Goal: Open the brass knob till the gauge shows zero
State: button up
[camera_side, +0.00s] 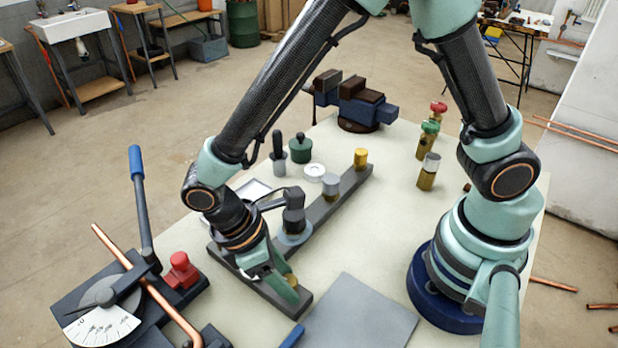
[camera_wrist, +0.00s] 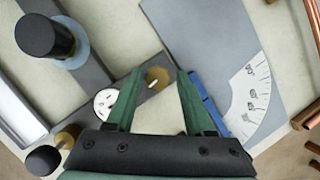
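A brass knob (camera_wrist: 157,78) with a pale pin on top sits at one end of a dark bar (camera_wrist: 131,83). My gripper (camera_wrist: 160,70) is open, with a green finger on each side of the knob. I cannot tell whether the fingers touch it. In the side view my gripper (camera_side: 284,290) is low over the bar's near end, and a bit of brass shows behind it. A small round white gauge (camera_wrist: 104,102) is on the bar, partly behind a finger. Its reading is too small to make out.
A black knob on a grey-blue disc (camera_wrist: 45,40) stands nearby. A pipe bender with a blue-handled lever (camera_side: 139,180) and red block (camera_side: 181,270) is at left. A grey mat (camera_side: 360,315) lies at front. A vise (camera_side: 355,100) and brass valves (camera_side: 428,170) stand farther back.

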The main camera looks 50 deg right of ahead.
aim_at(288, 280)
jog(key=shift+o, duration=0.2)
jog(key=shift+w, duration=0.1)
jog(key=shift+r, duration=0.2)
jog(key=v, duration=1.1)
jog(key=shift+w+r, duration=0.15)
jog(key=shift+r, duration=0.15)
jog(key=s+d+m+t+y, duration=0.3)
jog(key=s+m, duration=0.1)
jog(key=m, duration=1.3)
jog(key=f, duration=1.1)
jog(key=shift+w+d+f, duration=0.15)
jog(key=shift+d+f, duration=0.05)
grip_shut()
